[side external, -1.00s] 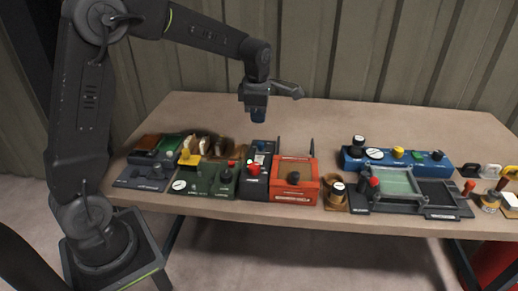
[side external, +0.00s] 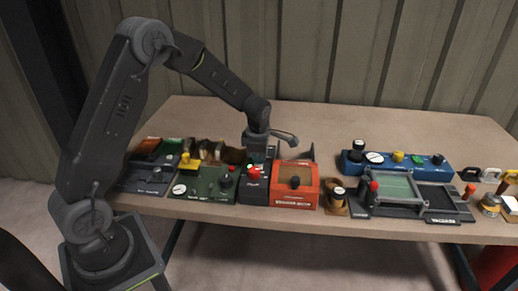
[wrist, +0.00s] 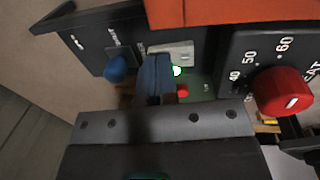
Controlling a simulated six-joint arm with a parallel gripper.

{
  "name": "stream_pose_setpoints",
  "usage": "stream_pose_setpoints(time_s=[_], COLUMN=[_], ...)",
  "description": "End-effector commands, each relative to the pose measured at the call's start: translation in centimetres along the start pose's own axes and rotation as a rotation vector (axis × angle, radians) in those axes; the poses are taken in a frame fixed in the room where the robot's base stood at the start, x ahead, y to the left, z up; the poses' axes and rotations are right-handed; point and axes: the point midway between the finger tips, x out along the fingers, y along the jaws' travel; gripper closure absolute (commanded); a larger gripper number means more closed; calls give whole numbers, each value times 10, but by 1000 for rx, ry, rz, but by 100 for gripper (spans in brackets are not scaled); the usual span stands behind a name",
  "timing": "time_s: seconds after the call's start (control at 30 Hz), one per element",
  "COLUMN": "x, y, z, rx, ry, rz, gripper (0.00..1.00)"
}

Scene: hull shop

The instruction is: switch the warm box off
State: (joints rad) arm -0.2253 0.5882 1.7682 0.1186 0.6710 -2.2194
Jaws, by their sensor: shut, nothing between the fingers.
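A black control unit (side external: 256,190) stands between a green unit and an orange box. It has a red knob (side external: 254,173) at its front. In the wrist view a large red knob (wrist: 284,92) sits beside a scale marked 40, 50 and 60. A pale switch plate (wrist: 178,49), a bright green lamp (wrist: 177,71) and a small red part (wrist: 183,93) are also there. My gripper (side external: 258,156) is shut and empty, low over the back of the black unit. In the wrist view its fingertips (wrist: 156,72) are close beside the plate and lamp; I cannot tell whether they touch.
The orange box (side external: 294,183) is close on the right, the green unit (side external: 208,186) on the left. A blue knob (wrist: 118,68) is near the fingertips in the wrist view. A blue unit (side external: 398,164) stands farther right. The table's back (side external: 310,115) is clear.

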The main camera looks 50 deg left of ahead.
Motion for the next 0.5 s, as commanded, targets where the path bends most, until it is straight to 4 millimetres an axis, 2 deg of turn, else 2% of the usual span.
stream_pose_setpoints(time_s=[0.5], x=[6], y=[2], z=[0], rx=[-1], ry=[2], rz=[-53], gripper=[100])
